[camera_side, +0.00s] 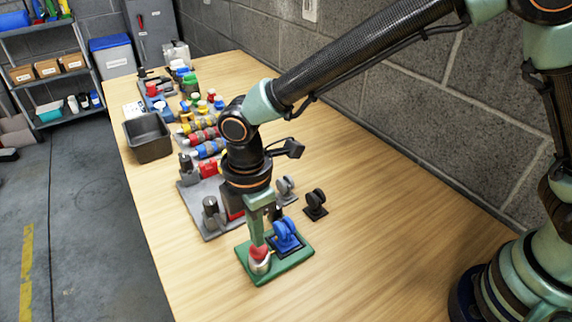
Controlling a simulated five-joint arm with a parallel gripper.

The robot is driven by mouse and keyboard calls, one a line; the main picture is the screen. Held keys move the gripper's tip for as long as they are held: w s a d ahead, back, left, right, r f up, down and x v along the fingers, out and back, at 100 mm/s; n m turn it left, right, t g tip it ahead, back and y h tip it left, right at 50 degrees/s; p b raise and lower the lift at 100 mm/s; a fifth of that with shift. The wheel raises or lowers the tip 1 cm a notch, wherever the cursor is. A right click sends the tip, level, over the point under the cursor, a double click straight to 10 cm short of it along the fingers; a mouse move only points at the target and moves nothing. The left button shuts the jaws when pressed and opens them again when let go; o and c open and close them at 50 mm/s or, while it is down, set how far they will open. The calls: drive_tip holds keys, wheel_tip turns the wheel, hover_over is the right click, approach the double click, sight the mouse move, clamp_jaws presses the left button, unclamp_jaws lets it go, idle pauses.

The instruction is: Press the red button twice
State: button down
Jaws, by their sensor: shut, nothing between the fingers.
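The red button (260,254) is a rounded red cap on a short silver base, at the front left of a green plate (290,265). My gripper (257,242) is shut and empty, pointing down, with its tips right at the top of the button. They look to be touching it or just above it; I cannot tell which, nor whether the cap is pushed in. The gripper hides part of the cap. A blue wheel-like part (286,233) stands on a dark base on the same plate, close to the right of the gripper.
A grey plate (217,225) with dark cylinders lies left of the arm. A small black wheel-like part (316,204) stands to the right. Behind are colourful parts (200,135) and a dark open bin (148,137). The wooden table (370,230) is clear to the right.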

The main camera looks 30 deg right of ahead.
drive_tip(key=shift+f, duration=0.95)
drive_tip(key=shift+f, duration=0.95)
drive_tip(key=shift+r, duration=0.15)
wheel_tip(320, 180, up, 14)
drive_tip(key=shift+w, duration=0.1)
